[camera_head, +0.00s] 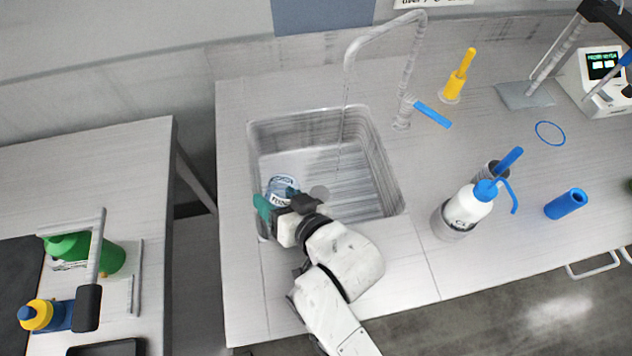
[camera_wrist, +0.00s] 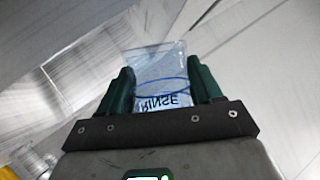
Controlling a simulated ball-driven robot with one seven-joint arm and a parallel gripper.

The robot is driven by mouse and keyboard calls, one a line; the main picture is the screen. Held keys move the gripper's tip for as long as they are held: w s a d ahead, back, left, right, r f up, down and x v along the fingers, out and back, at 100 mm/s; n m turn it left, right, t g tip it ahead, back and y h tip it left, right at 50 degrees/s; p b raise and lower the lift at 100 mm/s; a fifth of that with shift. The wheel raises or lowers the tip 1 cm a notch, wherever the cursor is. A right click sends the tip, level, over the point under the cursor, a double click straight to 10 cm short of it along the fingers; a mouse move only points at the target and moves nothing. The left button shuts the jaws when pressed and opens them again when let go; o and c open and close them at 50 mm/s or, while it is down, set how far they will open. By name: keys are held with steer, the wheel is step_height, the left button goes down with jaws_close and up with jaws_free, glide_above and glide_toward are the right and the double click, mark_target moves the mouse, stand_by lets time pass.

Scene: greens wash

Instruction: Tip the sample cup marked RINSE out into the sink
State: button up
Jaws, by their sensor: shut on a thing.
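The sample cup (camera_wrist: 160,80) is clear with a blue ring, and its RINSE lettering appears upside down in the wrist view. My gripper (camera_wrist: 160,92) is shut on it, with one green finger on each side. In the head view my gripper (camera_head: 277,207) is at the left front of the sink (camera_head: 385,185), and the cup (camera_head: 282,186) shows just beyond the fingers, over the basin. The cup looks tilted, but I cannot tell how far. I cannot make out its contents.
A tall faucet (camera_head: 349,60) arches over the sink's back. A white wash bottle (camera_head: 467,208), a blue cylinder (camera_head: 566,203) and a yellow-handled tool (camera_head: 458,77) stand or lie to the right. A green bottle (camera_head: 85,252) lies on the left bench, across a gap.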

steer(key=shift+s+a+r+n+t+h, duration=0.5)
steer(key=shift+s+a+n, duration=0.05)
steer(key=shift+n, duration=0.25)
steer(key=shift+s+a+r+n+t+h+b, duration=0.35)
steer(key=shift+r+n+t+b, duration=0.2)
steer(key=shift+n, duration=0.25)
steer(key=shift+s, duration=0.1)
stand_by(0.3)
